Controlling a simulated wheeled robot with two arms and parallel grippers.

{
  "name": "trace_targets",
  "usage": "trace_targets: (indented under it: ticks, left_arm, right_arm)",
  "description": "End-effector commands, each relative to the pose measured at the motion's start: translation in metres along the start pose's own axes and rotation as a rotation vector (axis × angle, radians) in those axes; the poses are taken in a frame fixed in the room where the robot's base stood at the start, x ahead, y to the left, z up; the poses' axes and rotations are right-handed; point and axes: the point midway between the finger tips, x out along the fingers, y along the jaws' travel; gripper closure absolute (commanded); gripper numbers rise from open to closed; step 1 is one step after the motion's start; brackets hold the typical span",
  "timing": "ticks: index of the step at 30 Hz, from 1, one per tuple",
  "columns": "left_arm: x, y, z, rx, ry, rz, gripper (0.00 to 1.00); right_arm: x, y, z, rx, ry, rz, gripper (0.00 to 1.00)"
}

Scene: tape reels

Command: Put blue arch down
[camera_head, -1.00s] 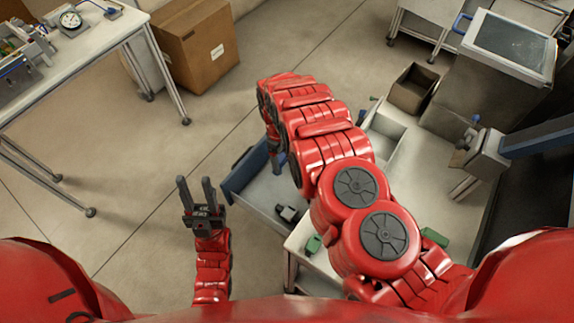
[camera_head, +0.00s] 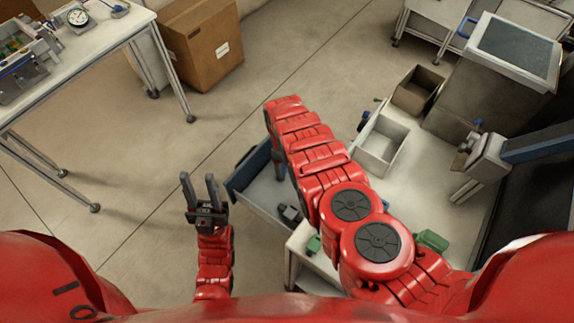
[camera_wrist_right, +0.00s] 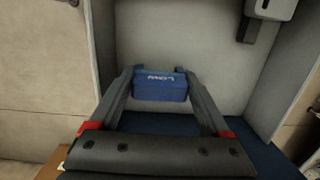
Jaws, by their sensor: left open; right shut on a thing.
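The blue arch (camera_wrist_right: 160,90) shows in the right wrist view as a blue block with pale lettering. My right gripper (camera_wrist_right: 158,78) is shut on it, with a fingertip at each side. The block's underside and full shape are hidden. In the head view the right arm reaches over an open blue-fronted drawer (camera_head: 245,183), and the arm hides the arch. In the wrist view a pale drawer floor lies beyond the arch. My left gripper (camera_head: 202,188) is open and empty, left of the drawer above the floor.
A black object (camera_head: 291,213) lies in the drawer, near its near side. A green piece (camera_head: 314,244) and a larger green piece (camera_head: 432,240) lie on the pale worktop. A grey tray (camera_head: 381,145) and a brown bin (camera_head: 417,90) stand beyond the arm.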

Motion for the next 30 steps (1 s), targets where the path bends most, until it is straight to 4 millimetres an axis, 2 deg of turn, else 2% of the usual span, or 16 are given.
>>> trace_targets:
  ticks: [4, 5, 7, 14, 17, 20, 30]
  left_arm:
    - [-0.004, 0.0, 0.001, 0.0, 0.0, 0.0, 0.59]
    - [-0.003, 0.0, 0.001, 0.0, 0.0, 0.0, 0.59]
    - [-0.003, 0.0, 0.0, 0.0, 0.0, 0.0, 0.59]
    - [-0.002, 0.0, 0.0, 0.0, 0.0, 0.0, 0.59]
    - [0.003, 0.0, -0.001, 0.0, 0.0, 0.0, 0.59]
    - [0.0, 0.0, 0.0, 0.0, 0.0, 0.0, 0.59]
    - [-0.009, 0.0, 0.002, 0.0, 0.0, 0.0, 0.59]
  right_arm:
    - [0.005, 0.0, 0.0, 0.0, 0.0, 0.0, 0.77]
    - [0.004, 0.0, 0.0, 0.0, -0.001, 0.0, 0.14]
    - [0.003, 0.0, 0.0, 0.0, -0.001, 0.0, 0.01]
    - [0.003, 0.0, 0.0, 0.0, -0.001, 0.0, 0.0]
    - [-0.003, 0.0, 0.001, 0.0, -0.001, 0.0, 0.0]
    - [-0.006, 0.001, 0.0, 0.002, -0.002, 0.0, 0.0]
    - [-0.048, 0.0, -0.001, 0.002, 0.001, -0.001, 0.0]
